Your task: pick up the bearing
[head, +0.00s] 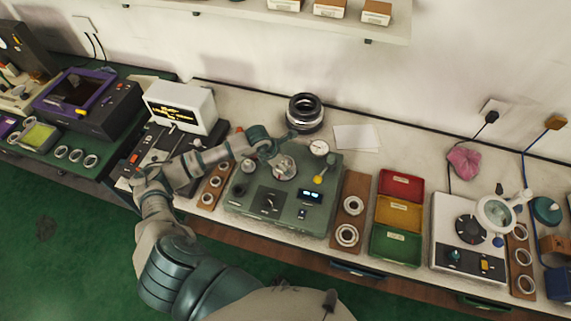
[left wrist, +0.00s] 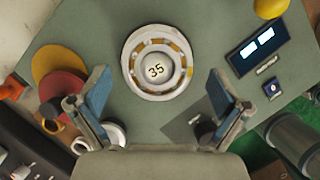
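A round silver bearing (left wrist: 140,81) with a cream ring, yellowish segments and a centre marked 35 sits on the grey-green machine (left wrist: 215,30) in the left wrist view. In the head view the bearing (head: 285,170) shows on top of the machine (head: 248,186), partly covered by my gripper. My left gripper (left wrist: 158,88) is open, its two blue-padded fingers spread wide below the bearing in the wrist picture, with nothing between them. In the head view my left gripper (head: 277,151) hangs at the bearing's upper edge; its fingers are hard to make out there. My right gripper does not show.
The machine carries a dial gauge (head: 319,148), a yellow knob (head: 318,180) and a lit display (head: 311,195). A dark ring stack (head: 304,112) stands behind. A wooden board (head: 350,219) with rings and red, yellow and green bins (head: 399,215) stand to the right.

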